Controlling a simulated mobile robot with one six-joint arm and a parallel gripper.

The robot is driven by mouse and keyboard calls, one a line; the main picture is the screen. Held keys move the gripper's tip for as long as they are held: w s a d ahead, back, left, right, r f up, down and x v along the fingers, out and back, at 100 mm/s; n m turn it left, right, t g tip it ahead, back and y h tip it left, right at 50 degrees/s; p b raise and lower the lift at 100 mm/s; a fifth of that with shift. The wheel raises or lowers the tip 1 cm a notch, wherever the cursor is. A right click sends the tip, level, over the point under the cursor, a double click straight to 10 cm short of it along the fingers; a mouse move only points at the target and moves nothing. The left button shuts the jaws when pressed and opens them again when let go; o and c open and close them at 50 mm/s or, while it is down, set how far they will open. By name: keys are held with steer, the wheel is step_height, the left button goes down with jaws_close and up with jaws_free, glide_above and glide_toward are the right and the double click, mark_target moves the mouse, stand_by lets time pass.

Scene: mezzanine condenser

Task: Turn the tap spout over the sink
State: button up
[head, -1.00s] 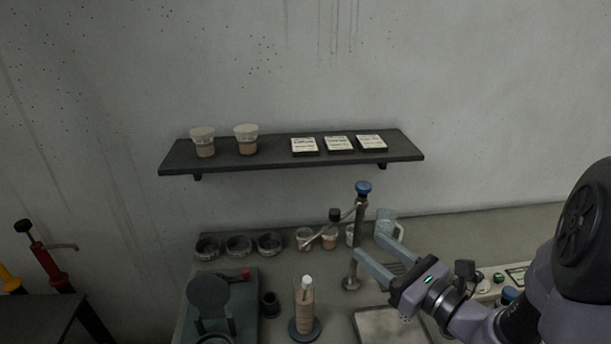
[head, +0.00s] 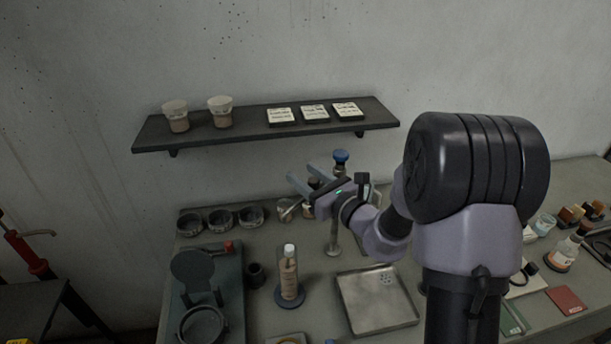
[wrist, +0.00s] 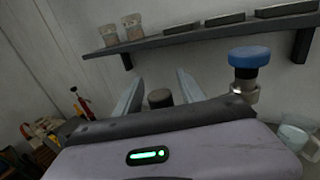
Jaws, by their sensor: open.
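The tap has an upright metal post (head: 334,237) with a blue knob (head: 340,156) on top. The knob also shows large at the right in the wrist view (wrist: 249,57). The spout is mostly hidden behind my gripper; a pale part, perhaps its end, shows to the left of the post. The metal sink (head: 378,301) lies in front and to the right of the post. My gripper (head: 302,174) is open beside the tap. In the wrist view a dark cap (wrist: 160,98) stands between its two fingers; contact cannot be told.
A wall shelf (head: 255,127) with cups and labelled boxes hangs behind. A bottle (head: 289,275) on a round base stands left of the sink. Several dark bowls (head: 220,219) line the back left. A clear jug (wrist: 297,135) stands right of the tap.

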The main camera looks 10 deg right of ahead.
steer(key=shift+c, duration=0.2)
jaws_close()
stand_by(1.2)
